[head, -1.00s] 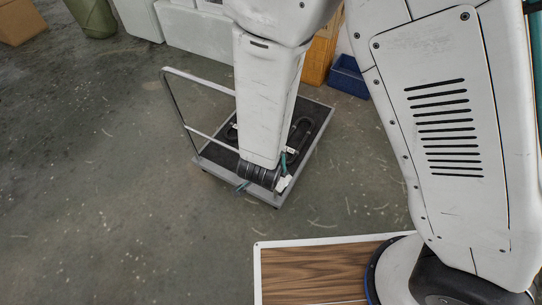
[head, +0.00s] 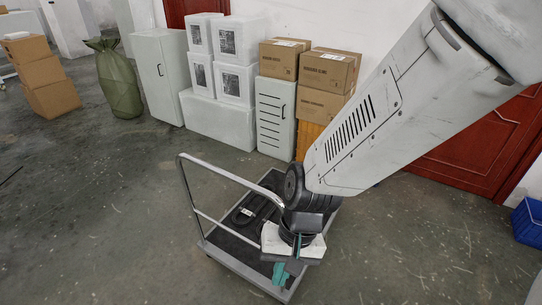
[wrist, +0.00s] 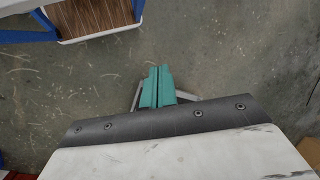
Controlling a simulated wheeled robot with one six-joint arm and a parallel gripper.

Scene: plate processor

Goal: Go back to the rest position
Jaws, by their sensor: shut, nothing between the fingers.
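My gripper (head: 290,270) has teal fingers and hangs at the end of my white arm, in front of the platform cart in the head view. In the wrist view its two teal fingers (wrist: 157,87) lie side by side, closed together with nothing between them. The arm reaches in from the upper right of the head view. Behind the gripper, the arm hides part of the cart's dark deck.
A grey platform cart (head: 228,254) with a tube handle stands behind and below my gripper. Cartons (head: 325,70), white boxes (head: 218,118) and a green sack (head: 118,80) line the back. A blue crate (head: 527,222) is at right. The left floor is open.

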